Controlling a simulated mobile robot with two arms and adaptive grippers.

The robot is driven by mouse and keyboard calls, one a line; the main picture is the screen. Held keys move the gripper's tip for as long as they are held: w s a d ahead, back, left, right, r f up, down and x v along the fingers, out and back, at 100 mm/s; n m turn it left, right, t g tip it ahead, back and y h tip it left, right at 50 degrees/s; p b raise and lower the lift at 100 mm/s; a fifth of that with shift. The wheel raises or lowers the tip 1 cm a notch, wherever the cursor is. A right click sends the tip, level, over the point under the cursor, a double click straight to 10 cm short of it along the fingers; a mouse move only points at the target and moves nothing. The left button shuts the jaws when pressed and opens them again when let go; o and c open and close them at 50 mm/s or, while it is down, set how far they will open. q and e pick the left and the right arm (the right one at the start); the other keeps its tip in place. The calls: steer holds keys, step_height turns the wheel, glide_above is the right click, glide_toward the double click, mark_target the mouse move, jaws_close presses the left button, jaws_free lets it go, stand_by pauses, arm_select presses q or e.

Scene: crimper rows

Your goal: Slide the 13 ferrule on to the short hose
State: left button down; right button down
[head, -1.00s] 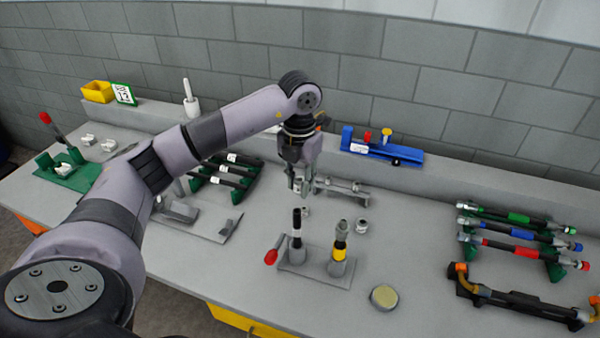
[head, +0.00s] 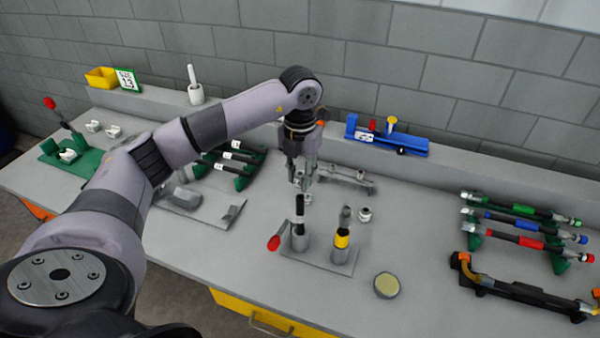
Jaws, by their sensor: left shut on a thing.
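My left gripper (head: 302,180) points down and is shut on a small silvery piece, which looks like the ferrule; the fingers mostly hide it. It is just above the top end of a short black hose (head: 299,207). That hose stands upright in a grey holder (head: 299,240) on a grey plate. I cannot tell whether the piece touches the hose end or is exactly in line with it. A "13" size sign (head: 127,80) stands at the back left. My right gripper is not in view.
Beside the hose, a yellow-banded piece (head: 342,238) stands in a second holder. A red-ended tool (head: 273,243) is at the left, a silver fitting (head: 364,214) and a round tin (head: 387,285) at the right. Racked hoses (head: 520,225) lie far right. The bench front is clear.

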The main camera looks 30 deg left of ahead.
mark_target(300, 196)
arm_select(q)
steer(key=shift+f+b, duration=1)
steer(key=shift+f, duration=0.7)
stand_by(0.5)
steer(key=shift+f+b, duration=1.75)
steer(key=shift+f, duration=0.35)
steer(key=c, duration=1.3)
jaws_free()
steer(key=shift+r, duration=0.15)
